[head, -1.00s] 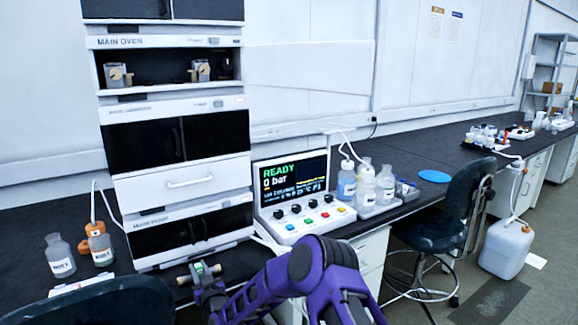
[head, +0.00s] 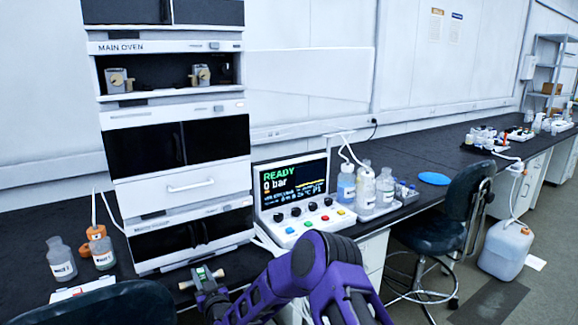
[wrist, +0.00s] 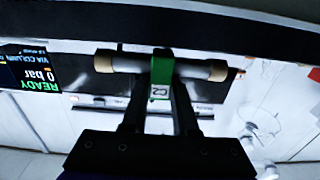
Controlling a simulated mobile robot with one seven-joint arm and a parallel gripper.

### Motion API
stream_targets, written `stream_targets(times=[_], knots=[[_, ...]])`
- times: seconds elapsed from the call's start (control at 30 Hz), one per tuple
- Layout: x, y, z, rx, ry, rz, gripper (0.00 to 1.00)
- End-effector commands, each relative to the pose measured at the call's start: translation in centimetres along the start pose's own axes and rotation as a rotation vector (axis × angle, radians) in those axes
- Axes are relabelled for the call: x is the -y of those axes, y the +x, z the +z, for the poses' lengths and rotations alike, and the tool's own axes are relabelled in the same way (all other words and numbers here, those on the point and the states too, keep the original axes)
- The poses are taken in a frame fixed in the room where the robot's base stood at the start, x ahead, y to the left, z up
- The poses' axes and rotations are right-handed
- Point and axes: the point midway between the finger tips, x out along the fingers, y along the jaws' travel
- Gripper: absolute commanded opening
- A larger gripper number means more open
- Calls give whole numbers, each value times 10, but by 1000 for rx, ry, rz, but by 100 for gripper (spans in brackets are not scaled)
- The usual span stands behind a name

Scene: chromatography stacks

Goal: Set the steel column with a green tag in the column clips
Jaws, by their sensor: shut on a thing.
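The steel column with a green tag (wrist: 195,68) lies crosswise in my gripper (wrist: 160,105) in the wrist view. It is a short bar with tan ends, and the green tag (wrist: 161,68) at its middle carries a white label reading "C2". My gripper is shut on it; it also shows in the head view (head: 205,284), low in front of the instrument stack. The column clips are two metal holders on the MAIN OVEN shelf, a left clip (head: 118,80) and a right clip (head: 201,75), with an empty gap between them.
The oven bay (head: 160,85) is open at the front, above closed black-fronted modules. A control panel (head: 300,218) reading READY, 0 bar stands right of the stack. Bottles stand on the bench on both sides. A dark stool (head: 455,220) is at the right.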

Motion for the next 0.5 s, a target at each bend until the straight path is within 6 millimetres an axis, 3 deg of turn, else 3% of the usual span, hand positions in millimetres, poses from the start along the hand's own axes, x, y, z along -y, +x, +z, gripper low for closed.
stream_targets(times=[0.5], knots=[[0, -28, -16, 0, 1, -1, 0]])
